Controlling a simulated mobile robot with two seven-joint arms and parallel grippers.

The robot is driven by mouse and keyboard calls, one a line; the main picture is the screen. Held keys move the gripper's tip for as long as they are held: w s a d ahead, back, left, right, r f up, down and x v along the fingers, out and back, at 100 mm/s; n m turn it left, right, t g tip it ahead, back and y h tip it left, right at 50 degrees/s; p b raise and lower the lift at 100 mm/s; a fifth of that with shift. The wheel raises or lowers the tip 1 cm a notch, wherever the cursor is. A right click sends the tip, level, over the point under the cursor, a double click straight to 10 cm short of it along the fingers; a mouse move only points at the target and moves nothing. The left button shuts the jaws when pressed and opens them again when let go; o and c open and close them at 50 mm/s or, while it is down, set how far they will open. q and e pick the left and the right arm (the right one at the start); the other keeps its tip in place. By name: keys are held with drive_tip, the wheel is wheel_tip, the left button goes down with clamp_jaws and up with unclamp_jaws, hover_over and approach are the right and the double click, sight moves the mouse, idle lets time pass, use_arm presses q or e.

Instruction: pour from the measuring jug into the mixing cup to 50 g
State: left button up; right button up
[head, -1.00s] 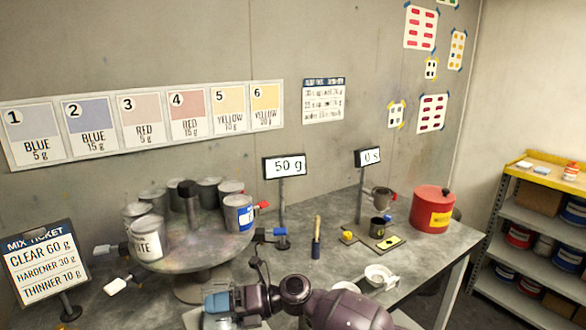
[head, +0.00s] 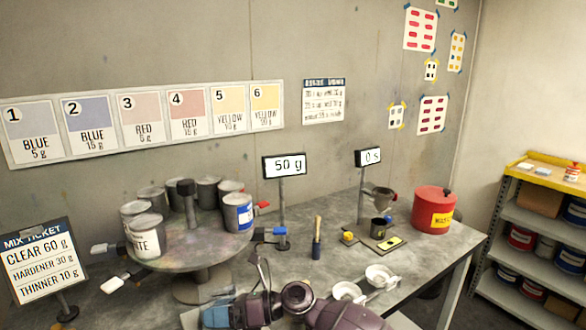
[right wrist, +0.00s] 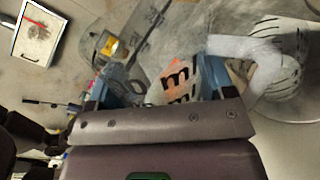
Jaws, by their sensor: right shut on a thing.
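My right gripper (head: 215,317) is low at the bottom edge of the head view. In the right wrist view its blue fingers are shut on a pale object with black "m" lettering and an orange mark, which looks like the measuring jug (right wrist: 182,80). A white curved part like a handle shows at its right. I cannot tell its tilt or how much it holds. The display on the post (head: 284,166) reads 50 g. I cannot make out the mixing cup for certain; the area below the display is partly hidden by my right arm. My left gripper is not in view.
A round turntable (head: 190,250) with several paint cans stands at left, beside the mix ticket sign (head: 37,262). A brush (head: 316,240), a funnel stand (head: 380,195), a red can (head: 433,210) and white strainers (head: 378,273) are on the bench. Shelves (head: 535,215) stand at right.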

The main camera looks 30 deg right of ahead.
drive_tip(key=shift+s+a+n, duration=0.1)
drive_tip(key=shift+s+n, duration=0.15)
drive_tip(key=shift+n, duration=0.55)
drive_tip(key=shift+s+f+n+b, duration=0.1)
drive_tip(key=shift+f+n+b, duration=0.25)
drive_tip(key=shift+b, duration=0.45)
drive_tip(key=shift+s+a+f+n+t+b, duration=0.15)
drive_tip(key=shift+f+n+b, duration=0.1)
drive_tip(key=shift+n+b, duration=0.4)
drive_tip(key=shift+s+d+f+n+t+b, duration=0.1)
drive_tip(key=shift+f+n+t+b, duration=0.1)
drive_tip(key=shift+n+b, duration=0.35)
drive_tip(key=shift+r, duration=0.1)
drive_tip(key=shift+s+a+r+p, duration=0.2)
drive_tip(key=shift+s+r+p, duration=0.25)
drive_tip(key=shift+p, duration=0.2)
drive_tip(key=shift+s+a+r+n+p, duration=0.2)
drive_tip(key=shift+s+r+n+p, duration=0.15)
drive_tip(key=shift+s+p, duration=0.2)
drive_tip(key=shift+s+a+r+n+p, duration=0.2)
drive_tip(key=shift+s+r+p, duration=0.2)
drive_tip(key=shift+s, duration=0.15)
drive_tip(key=shift+s+a+r+n+y+p, duration=0.15)
drive_tip(key=shift+s+a+r+n+p, duration=0.1)
drive_tip(key=shift+s+r+p, duration=0.3)
drive_tip(key=shift+s+a+r+n+y+p, duration=0.15)
drive_tip(key=shift+s+r+n+p, duration=0.2)
drive_tip(key=shift+s, duration=0.4)
